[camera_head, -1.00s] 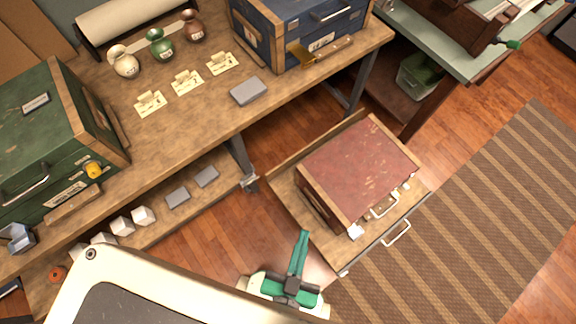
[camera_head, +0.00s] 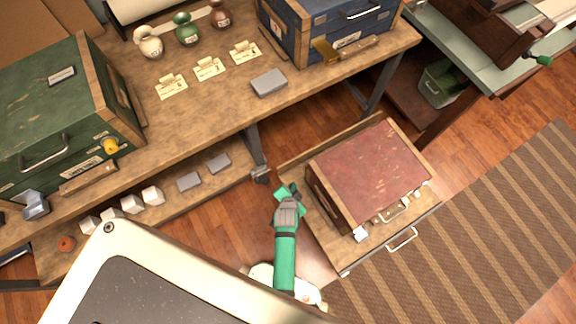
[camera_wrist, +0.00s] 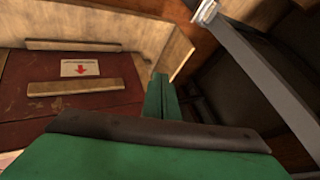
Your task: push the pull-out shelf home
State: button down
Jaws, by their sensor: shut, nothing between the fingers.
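The pull-out shelf (camera_head: 328,240) is a wooden tray standing well out from under the bench, with a metal handle (camera_head: 403,239) on its front edge. A worn red chest (camera_head: 372,172) sits on it. My gripper (camera_head: 287,191) is at the left side of the shelf, beside the chest's left side, with its green fingers shut and empty. In the wrist view the green finger (camera_wrist: 162,97) is close to the shelf's wooden wall (camera_wrist: 130,35); I cannot tell whether they touch. The red chest (camera_wrist: 30,75) with a red-arrow label also shows there.
The wooden bench (camera_head: 215,110) holds a green chest (camera_head: 50,110), a blue chest (camera_head: 325,25), small vases and cards. A bench leg (camera_head: 254,148) stands near my gripper. A striped rug (camera_head: 490,230) covers the floor at the right.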

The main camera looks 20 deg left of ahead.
jog(key=w+a+f, duration=0.6)
jog(key=w+f, duration=0.3)
jog(key=shift+w+a+m+g, duration=0.15)
jog(key=shift+w+m+g, duration=0.15)
jog(key=shift+w, duration=0.1)
dwell(0.5)
